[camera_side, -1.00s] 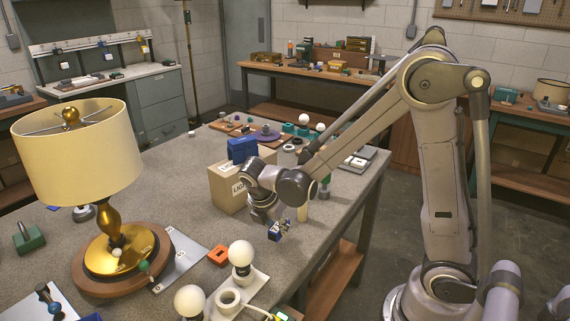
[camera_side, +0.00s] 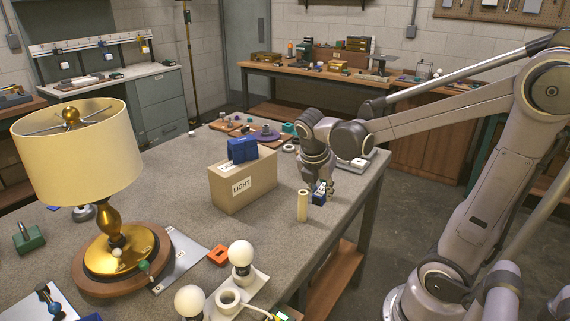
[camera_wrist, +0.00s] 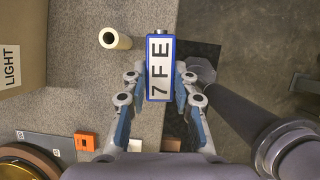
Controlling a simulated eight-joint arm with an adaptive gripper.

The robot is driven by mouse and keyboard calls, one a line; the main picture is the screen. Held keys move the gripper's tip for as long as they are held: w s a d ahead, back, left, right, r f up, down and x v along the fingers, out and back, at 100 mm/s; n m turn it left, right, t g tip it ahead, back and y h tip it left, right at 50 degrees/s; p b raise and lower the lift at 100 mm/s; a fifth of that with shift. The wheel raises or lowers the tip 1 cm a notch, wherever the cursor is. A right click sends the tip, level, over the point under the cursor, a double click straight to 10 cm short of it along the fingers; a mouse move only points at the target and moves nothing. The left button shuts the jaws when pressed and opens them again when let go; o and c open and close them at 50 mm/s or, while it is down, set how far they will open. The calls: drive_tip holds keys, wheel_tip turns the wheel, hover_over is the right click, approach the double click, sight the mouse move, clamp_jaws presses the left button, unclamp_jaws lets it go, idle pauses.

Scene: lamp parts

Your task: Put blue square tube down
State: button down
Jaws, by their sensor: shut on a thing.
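The blue square tube (camera_side: 319,194) has a white label reading "7FE", which shows in the wrist view (camera_wrist: 159,68). My gripper (camera_side: 324,186) is shut on it, with one finger on each side. In the side view the tube is low over the table's right edge, just right of the cream cylinder (camera_side: 302,206). I cannot tell whether its bottom touches the tabletop. In the wrist view the cream cylinder (camera_wrist: 115,39) is left of the tube and apart from it.
A cardboard box marked LIGHT (camera_side: 242,182), with a blue item (camera_side: 243,150) in its top, stands left of the cylinder. An orange block (camera_side: 219,255), white bulbs (camera_side: 241,253) and a brass lamp (camera_side: 118,240) are nearer the front. The table edge (camera_side: 345,209) is close by on the right.

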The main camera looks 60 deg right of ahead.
sight(321, 186)
drive_tip(key=r, duration=0.4)
drive_tip(key=shift+w+d, duration=0.15)
drive_tip(key=shift+w, duration=0.25)
drive_tip(key=w+d+r+n+t, duration=0.1)
drive_tip(key=w+d+n, duration=0.2)
drive_tip(key=w+d, duration=0.65)
drive_tip(key=w+d+r+n+t, duration=0.1)
drive_tip(key=w+d+n, duration=0.35)
drive_tip(key=w, duration=0.85)
drive_tip(key=w+d+f+y, duration=0.1)
drive_tip(key=w+d+f, duration=0.1)
drive_tip(key=w+d, duration=0.5)
drive_tip(key=shift+n+t, duration=0.25)
drive_tip(key=shift+t, duration=0.15)
drive_tip(key=f, duration=0.3)
drive_tip(key=s+d+f, duration=0.1)
drive_tip(key=f, duration=0.3)
drive_tip(key=d+f, duration=0.1)
drive_tip(key=f, duration=0.3)
drive_tip(key=shift+s+f, duration=0.1)
drive_tip(key=shift+s, duration=0.25)
drive_tip(key=shift+f, duration=2.5)
drive_tip(key=shift+f, duration=0.1)
drive_tip(key=c, duration=1.1)
unclamp_jaws()
drive_tip(key=shift+o, duration=0.2)
